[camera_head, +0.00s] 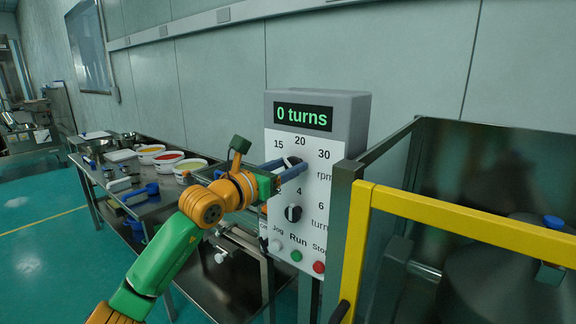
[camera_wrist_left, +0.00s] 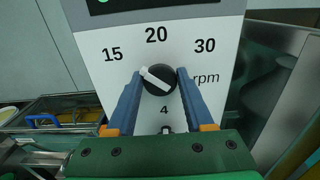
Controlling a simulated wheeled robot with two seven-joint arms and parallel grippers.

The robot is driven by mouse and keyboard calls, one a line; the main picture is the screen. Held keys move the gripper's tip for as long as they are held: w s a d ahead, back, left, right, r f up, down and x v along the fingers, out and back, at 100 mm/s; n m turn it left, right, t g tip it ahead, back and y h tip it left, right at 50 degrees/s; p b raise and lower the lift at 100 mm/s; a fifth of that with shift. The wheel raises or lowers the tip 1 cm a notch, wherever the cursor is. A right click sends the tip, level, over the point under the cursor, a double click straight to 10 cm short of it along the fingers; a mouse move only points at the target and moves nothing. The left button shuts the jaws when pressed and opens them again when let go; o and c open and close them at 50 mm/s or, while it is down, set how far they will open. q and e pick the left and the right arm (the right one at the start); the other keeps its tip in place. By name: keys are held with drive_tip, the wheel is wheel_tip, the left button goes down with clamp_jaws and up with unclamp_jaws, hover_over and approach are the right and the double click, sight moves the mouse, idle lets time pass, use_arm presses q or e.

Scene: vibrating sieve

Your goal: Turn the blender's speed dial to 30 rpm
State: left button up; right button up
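The blender's control box (camera_head: 345,130) stands upright in the head view, its display reading "0 turns". The black speed dial (camera_wrist_left: 158,80) shows in the wrist view below the marks 15, 20 and 30. Its white bar slants from upper left to lower right, the upper-left end towards 15. My left gripper (camera_head: 286,166) is at the dial in the head view. Its two blue fingers are apart, one on each side of the dial; I cannot tell whether they touch it. The fingers partly hide the dial in the head view. My right gripper is not in view.
Below are the turns dial (camera_head: 293,213) and green Run (camera_head: 297,256) and red Stop (camera_head: 319,267) buttons. A yellow-barred guard frame (camera_head: 450,217) stands close at right. A bench at left holds bowls (camera_head: 168,160) and tools.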

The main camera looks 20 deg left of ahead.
use_arm(q)
clamp_jaws()
drive_tip(key=m+b, duration=0.2)
drive_tip(key=m, duration=0.1)
drive_tip(key=shift+f, duration=0.1)
drive_tip(key=m+b, duration=0.2)
drive_tip(key=m, duration=1.4)
drive_tip(key=shift+d+m, duration=0.15)
drive_tip(key=shift+m, duration=0.45)
